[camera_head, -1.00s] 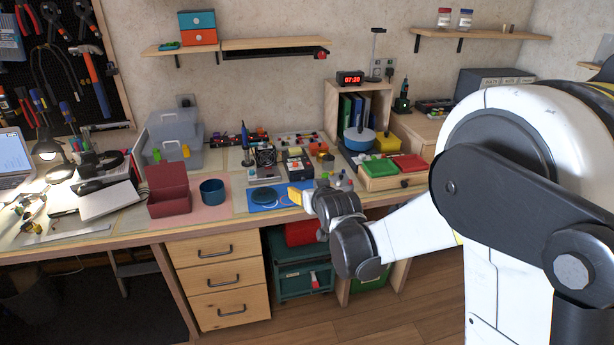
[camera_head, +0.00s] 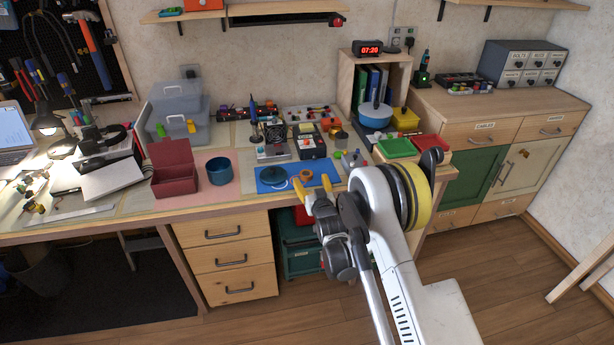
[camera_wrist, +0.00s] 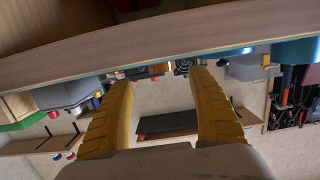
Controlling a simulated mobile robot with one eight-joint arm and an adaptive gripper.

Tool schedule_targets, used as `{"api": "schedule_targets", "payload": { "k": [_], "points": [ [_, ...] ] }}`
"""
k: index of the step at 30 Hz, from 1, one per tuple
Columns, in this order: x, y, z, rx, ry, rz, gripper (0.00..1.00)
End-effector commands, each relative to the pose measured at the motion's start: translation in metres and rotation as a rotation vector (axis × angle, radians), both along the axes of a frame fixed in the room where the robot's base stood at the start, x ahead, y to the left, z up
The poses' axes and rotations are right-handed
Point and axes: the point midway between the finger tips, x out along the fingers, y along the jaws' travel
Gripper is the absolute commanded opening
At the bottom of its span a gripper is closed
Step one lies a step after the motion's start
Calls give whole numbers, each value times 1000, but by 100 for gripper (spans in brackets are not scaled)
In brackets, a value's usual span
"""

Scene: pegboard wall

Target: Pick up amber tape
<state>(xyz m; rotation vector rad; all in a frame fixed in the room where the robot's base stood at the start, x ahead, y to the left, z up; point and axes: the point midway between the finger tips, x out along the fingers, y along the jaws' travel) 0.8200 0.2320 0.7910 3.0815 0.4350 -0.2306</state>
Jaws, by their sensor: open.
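A small amber-orange ring, which looks like the amber tape (camera_head: 306,175), lies on the blue mat (camera_head: 328,167) near the front edge of the workbench, right of a dark teal round item (camera_head: 272,175). My gripper (camera_head: 312,185) has yellow fingers, spread apart and empty. In the head view it is at the bench's front edge, just in front of the tape; the exact gap cannot be told. In the wrist view, my gripper (camera_wrist: 162,80) shows both fingers apart with nothing between them.
The bench edge (camera_wrist: 160,35) crosses the wrist view close to the fingers. A red box (camera_head: 174,182) and blue cup (camera_head: 219,171) stand left of the mat. Small devices (camera_head: 312,146) stand behind it. Green and red trays (camera_head: 397,147) are on the right.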

Motion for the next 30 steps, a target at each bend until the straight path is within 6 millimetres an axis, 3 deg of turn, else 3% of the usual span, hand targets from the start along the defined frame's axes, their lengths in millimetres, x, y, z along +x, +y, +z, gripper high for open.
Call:
{"api": "schedule_targets", "payload": {
  "k": [12,20,21,25,30],
  "points": [
    [48,18,-13,0,1,0,69],
    [51,19,-11,0,1,0,69],
    [51,19,-11,0,1,-1,64],
    [51,19,-11,0,1,-1,25],
    [51,19,-11,0,1,0,21]
  ]
}}
